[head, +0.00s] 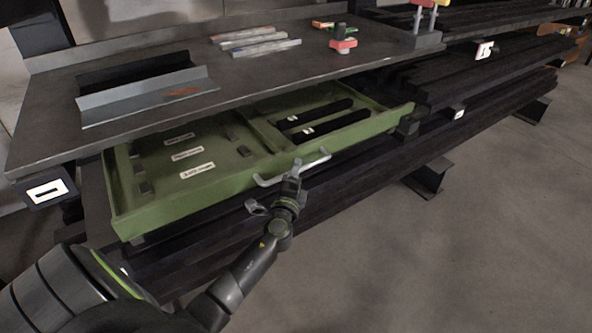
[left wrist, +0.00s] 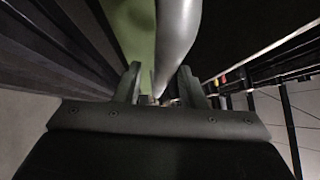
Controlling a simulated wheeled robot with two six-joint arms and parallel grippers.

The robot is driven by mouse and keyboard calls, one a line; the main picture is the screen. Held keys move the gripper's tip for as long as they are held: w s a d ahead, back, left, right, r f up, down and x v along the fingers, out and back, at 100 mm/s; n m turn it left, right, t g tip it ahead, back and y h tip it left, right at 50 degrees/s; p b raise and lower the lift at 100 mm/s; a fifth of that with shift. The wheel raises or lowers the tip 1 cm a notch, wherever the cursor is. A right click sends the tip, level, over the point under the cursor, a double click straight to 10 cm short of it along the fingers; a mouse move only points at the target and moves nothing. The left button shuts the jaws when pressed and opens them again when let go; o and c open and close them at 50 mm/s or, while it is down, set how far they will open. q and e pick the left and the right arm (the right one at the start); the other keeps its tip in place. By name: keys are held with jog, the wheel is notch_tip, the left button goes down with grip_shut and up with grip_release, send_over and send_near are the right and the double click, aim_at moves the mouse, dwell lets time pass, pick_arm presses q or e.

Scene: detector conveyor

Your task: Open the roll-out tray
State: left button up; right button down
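The roll-out tray (head: 226,177) is a green shallow drawer. It stands drawn out from under the dark bench top, its inside largely in view. A grey bar handle (head: 270,181) runs along its front; the bar also shows large in the left wrist view (left wrist: 178,35). My left gripper (head: 296,170) is at the middle of the handle. Contact is unclear. My right gripper is not in view.
The bench top (head: 50,110) overhangs the tray and carries a grey angle profile (head: 150,97), several bars and a red-green part (head: 343,44). Dark beams (head: 480,105) are stacked to the right. The floor (head: 480,240) in front is clear.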

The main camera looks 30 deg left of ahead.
pick_arm(q)
jog(key=shift+w+a+r, duration=0.1)
jog(key=shift+w+a, duration=0.1)
jog(key=shift+w, duration=0.25)
grip_shut()
jog(key=shift+s+d, duration=0.1)
jog(key=shift+d, duration=0.05)
